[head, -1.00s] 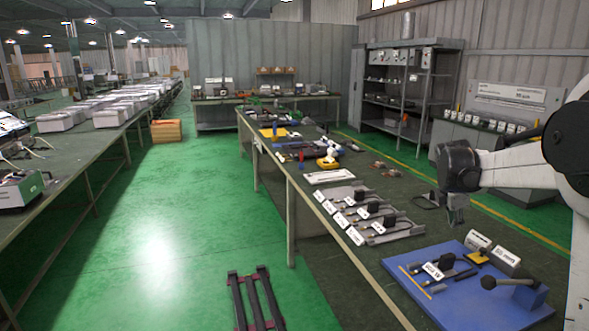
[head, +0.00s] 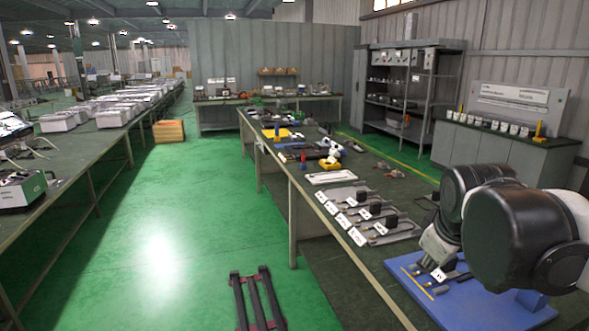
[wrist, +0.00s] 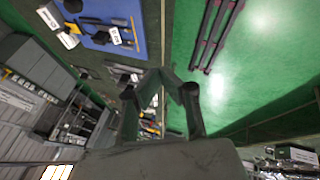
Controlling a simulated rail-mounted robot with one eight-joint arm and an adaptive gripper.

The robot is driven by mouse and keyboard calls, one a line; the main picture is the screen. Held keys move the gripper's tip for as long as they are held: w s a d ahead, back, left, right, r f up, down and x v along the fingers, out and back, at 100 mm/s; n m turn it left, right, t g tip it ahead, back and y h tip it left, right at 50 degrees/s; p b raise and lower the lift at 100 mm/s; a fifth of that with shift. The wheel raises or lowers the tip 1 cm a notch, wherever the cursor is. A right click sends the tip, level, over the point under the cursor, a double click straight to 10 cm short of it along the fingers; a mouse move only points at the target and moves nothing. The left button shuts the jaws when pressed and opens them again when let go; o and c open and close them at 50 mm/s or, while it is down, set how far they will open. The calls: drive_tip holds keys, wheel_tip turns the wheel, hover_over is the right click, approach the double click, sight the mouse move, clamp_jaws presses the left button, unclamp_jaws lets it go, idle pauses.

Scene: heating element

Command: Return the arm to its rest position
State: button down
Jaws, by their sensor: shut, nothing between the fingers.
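The thick black joints of my arm hide the board's right side and the things there. In the wrist view my gripper (wrist: 163,75) shows with its fingertips together and nothing between them. The blue board (wrist: 100,40) appears at the top left of that view. A white label (head: 438,274) and small dark parts lie on the board.
Several grey fixtures with white labels (head: 357,236) stand on the bench behind the board. A white tray (head: 330,177) and small tools lie further back. A metal shelf (head: 405,95) stands at the wall. The green floor (head: 190,210) left of the bench is mostly clear.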

drive_tip(key=s+a+f+m, duration=0.3)
drive_tip(key=s, duration=0.3)
drive_tip(key=s+a+f+m+t+y, duration=0.1)
drive_tip(key=s+a+f+m, duration=0.2)
drive_tip(key=s, duration=0.3)
drive_tip(key=shift+s+a+y, duration=0.15)
drive_tip(key=shift+s+y, duration=0.1)
drive_tip(key=shift+y, duration=0.05)
